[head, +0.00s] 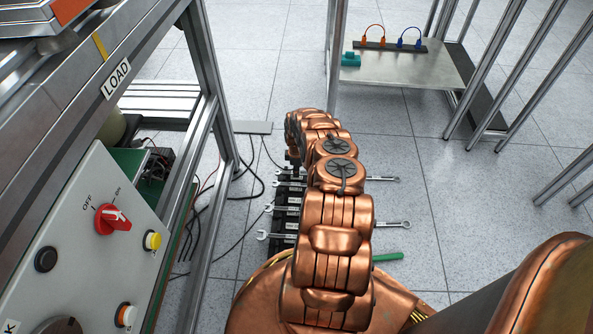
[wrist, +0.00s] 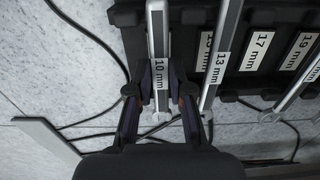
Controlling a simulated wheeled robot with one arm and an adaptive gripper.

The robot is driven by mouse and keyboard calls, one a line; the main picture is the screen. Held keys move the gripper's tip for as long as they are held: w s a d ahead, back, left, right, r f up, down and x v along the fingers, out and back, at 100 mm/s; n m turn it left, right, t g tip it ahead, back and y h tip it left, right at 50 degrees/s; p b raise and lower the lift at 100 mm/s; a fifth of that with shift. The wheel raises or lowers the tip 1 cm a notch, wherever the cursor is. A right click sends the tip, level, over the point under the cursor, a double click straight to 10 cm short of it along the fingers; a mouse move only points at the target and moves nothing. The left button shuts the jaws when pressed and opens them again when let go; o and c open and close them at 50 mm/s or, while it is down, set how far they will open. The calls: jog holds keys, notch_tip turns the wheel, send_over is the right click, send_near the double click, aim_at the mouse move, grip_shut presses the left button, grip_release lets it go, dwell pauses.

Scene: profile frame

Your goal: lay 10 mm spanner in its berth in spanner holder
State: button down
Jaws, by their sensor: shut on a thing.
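My gripper (wrist: 160,98) is shut on the 10 mm spanner (wrist: 157,35), a grey bar with a white "10 mm" label, in the wrist view. The spanner runs up the picture between the fingers, over the left end of the black spanner holder (wrist: 190,14). I cannot tell whether it touches the holder. The 13 mm spanner (wrist: 226,35) lies just right of it, across a partly hidden berth label. In the head view my arm covers much of the holder (head: 283,222) and hides the 10 mm spanner; spanner ends stick out on both sides.
Berth labels for 17 mm (wrist: 257,51) and 19 mm (wrist: 299,50) show farther right on the holder. Dark cables (head: 228,199) lie on the floor left of it. A control panel (head: 85,250) and metal frame stand at left. A low table (head: 410,70) stands at the back right.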

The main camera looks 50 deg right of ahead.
jog(key=c, duration=1)
grip_release()
jog(key=shift+r, duration=0.1)
jog(key=shift+r, duration=5.95)
